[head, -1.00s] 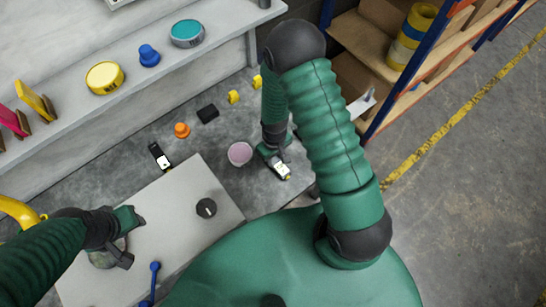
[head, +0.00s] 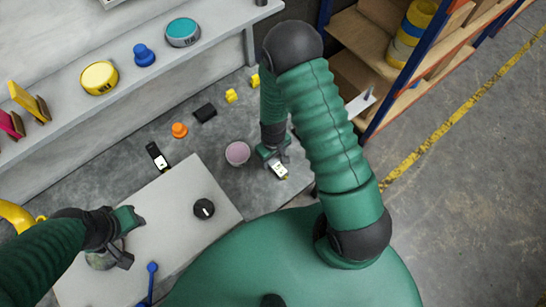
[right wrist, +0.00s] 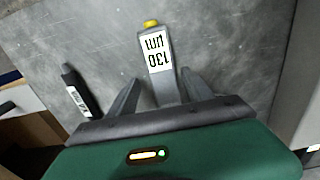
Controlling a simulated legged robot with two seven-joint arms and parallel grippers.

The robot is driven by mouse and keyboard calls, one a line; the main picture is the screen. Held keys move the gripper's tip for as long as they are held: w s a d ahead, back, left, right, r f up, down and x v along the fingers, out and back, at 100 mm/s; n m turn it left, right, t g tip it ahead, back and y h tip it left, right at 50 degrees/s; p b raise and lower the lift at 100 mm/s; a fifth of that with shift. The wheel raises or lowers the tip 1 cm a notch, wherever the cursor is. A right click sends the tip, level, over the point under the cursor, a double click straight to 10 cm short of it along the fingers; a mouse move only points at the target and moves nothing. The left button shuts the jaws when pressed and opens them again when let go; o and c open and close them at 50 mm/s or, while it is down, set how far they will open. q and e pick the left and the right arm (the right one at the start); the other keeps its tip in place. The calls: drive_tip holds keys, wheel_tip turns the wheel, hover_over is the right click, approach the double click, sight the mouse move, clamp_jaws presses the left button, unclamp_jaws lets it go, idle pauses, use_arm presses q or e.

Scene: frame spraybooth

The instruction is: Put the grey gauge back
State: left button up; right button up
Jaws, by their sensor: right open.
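The grey gauge (right wrist: 156,50), with a white "130 µm" label and a yellow tip, lies on the grey bench top. In the right wrist view its near end is between the two spread fingers of my right gripper (right wrist: 160,88). In the head view the gauge (head: 280,171) shows just below my right gripper (head: 274,156), which partly covers it. My right gripper is open; contact cannot be told. My left gripper (head: 130,238) is over the pale board at lower left; its jaws are unclear.
A black labelled gauge (right wrist: 75,92) lies beside it in the wrist view. Another black gauge (head: 157,157) lies by the pale board (head: 165,215). A pink dish (head: 237,153), orange knob (head: 179,130) and black block (head: 205,112) stand nearby. A shelf rack (head: 375,85) is right.

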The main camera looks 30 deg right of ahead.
drive_tip(key=s+a+r+t+p, duration=0.1)
drive_tip(key=r+p, duration=0.2)
drive_tip(key=r, duration=0.8)
drive_tip(key=s+a+r+p, duration=0.1)
drive_tip(key=r+p, duration=0.3)
drive_tip(key=r, duration=0.7)
drive_tip(key=s+a+r+m+t+p, duration=0.1)
drive_tip(key=r+p, duration=0.3)
drive_tip(key=r, duration=0.7)
drive_tip(key=shift+s+a+r+t, duration=0.25)
drive_tip(key=shift+s+a, duration=0.25)
drive_tip(key=shift+a, duration=0.3)
drive_tip(key=shift+s, duration=0.15)
drive_tip(key=shift+a, duration=0.1)
